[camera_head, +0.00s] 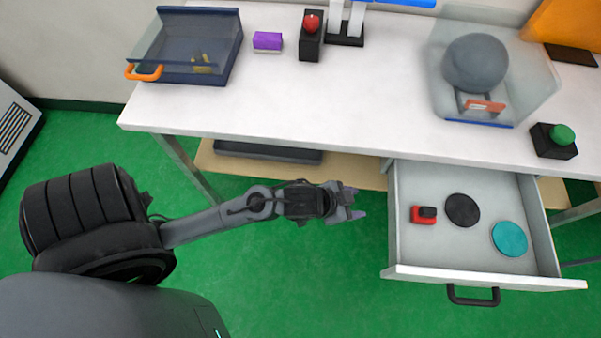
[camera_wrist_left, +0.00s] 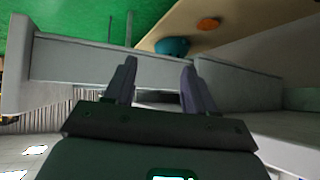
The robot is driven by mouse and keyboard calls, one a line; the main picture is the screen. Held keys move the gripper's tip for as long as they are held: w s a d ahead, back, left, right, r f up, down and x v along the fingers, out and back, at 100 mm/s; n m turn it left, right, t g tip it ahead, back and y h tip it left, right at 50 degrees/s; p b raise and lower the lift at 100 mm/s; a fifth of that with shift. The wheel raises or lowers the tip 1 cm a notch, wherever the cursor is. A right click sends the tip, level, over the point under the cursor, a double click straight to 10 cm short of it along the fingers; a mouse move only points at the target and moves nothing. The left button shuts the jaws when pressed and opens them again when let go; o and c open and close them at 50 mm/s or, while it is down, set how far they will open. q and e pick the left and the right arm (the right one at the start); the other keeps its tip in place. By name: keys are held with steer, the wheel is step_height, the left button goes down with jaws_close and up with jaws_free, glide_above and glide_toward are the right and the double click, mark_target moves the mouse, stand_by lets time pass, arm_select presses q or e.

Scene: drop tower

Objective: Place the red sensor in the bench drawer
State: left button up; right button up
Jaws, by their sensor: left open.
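The red sensor (camera_head: 424,215), a small red block with a black top, lies inside the open bench drawer (camera_head: 480,275) at its left side. A black disc (camera_head: 462,210) and a teal disc (camera_head: 509,238) lie to its right in the drawer. My left gripper (camera_head: 357,203) is left of the drawer, apart from the sensor, with its fingers open and empty. In the left wrist view its two fingers (camera_wrist_left: 160,85) stand apart before a grey wall that looks like the drawer's side. My right gripper does not show.
The white bench top (camera_head: 350,110) holds a clear-lidded bin (camera_head: 190,45) with an orange handle, a purple block (camera_head: 267,40), a red-button box (camera_head: 311,35), a clear enclosure with a grey ball (camera_head: 475,63), and a green-button box (camera_head: 554,140). A lower shelf (camera_head: 350,172) runs beneath.

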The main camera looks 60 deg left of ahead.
arm_select(q)
steer(key=s+a+f+n+g+y, duration=0.1)
steer(key=s+a+g, duration=0.1)
steer(key=s, duration=0.5)
steer(key=s+a+f+n+g+y, duration=0.1)
steer(key=s+a+g, duration=0.1)
steer(key=s, duration=0.5)
steer(key=shift+s+a+f+g, duration=0.2)
steer(key=shift+a+f+g, duration=0.15)
steer(key=shift+g, duration=0.45)
step_height(320, 180, up, 51)
steer(key=p, duration=5.1)
step_height(320, 180, down, 63)
steer(key=b, duration=6.2)
steer(key=shift+r, duration=0.15)
steer(key=shift+r, duration=0.1)
